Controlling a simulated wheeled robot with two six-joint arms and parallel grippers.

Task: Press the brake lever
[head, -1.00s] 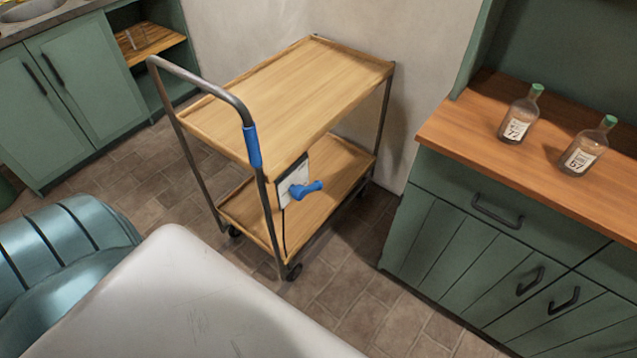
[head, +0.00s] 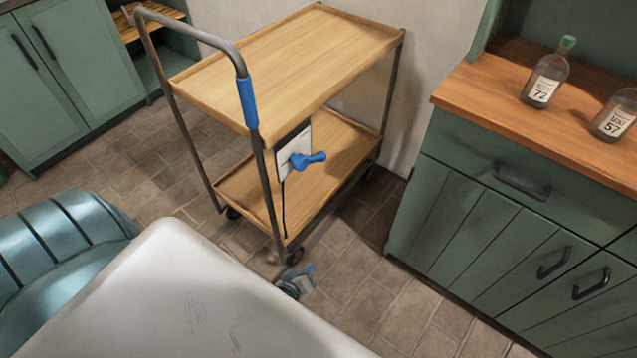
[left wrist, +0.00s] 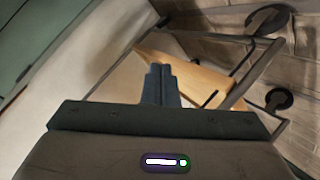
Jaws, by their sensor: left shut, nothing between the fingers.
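The brake lever (head: 308,160) is a blue handle on a white plate (head: 291,150). The plate is mounted at the near end of a two-shelf wooden cart (head: 290,70). The lever sticks out to the right. My left gripper (head: 305,270) shows small at the bottom centre, beyond the edge of my white body, low near the cart's front wheel and well below the lever, apart from it. In the left wrist view its fingers (left wrist: 160,84) are together and empty, with the cart's lower shelf (left wrist: 195,82) beyond them. The lever cannot be made out there. My right gripper is out of view.
The cart has a grey push handle with a blue grip (head: 248,102) and dark wheels (head: 294,256). A green cabinet (head: 480,200) with two bottles stands at the right. Tiled floor (head: 350,260) is free between cart and cabinet. Green cupboards (head: 75,85) stand at the left.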

